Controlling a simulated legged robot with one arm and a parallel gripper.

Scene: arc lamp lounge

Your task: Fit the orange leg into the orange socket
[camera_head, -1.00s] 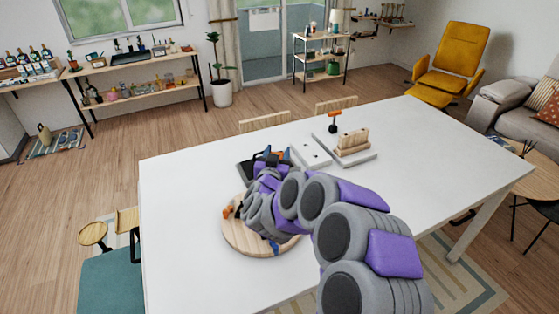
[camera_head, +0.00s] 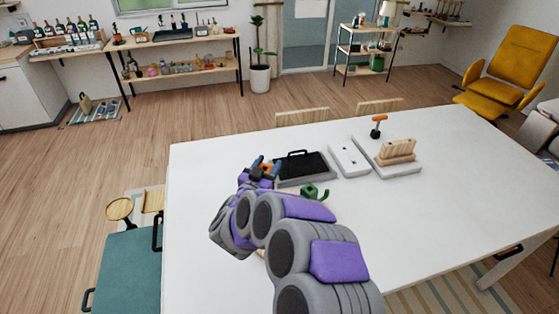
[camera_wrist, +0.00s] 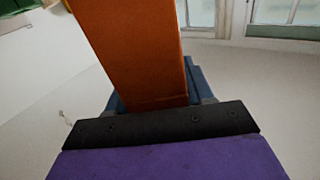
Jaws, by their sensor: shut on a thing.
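My gripper (camera_head: 262,168) is shut on the orange leg (camera_wrist: 135,50). In the wrist view the leg fills the upper middle as a flat-sided orange bar, rising from between the jaws. The round wooden board is almost wholly hidden behind my arm. The orange socket cannot be made out now. A green piece (camera_head: 309,191) shows just right of my arm.
The table's right side (camera_head: 440,220) is clear.

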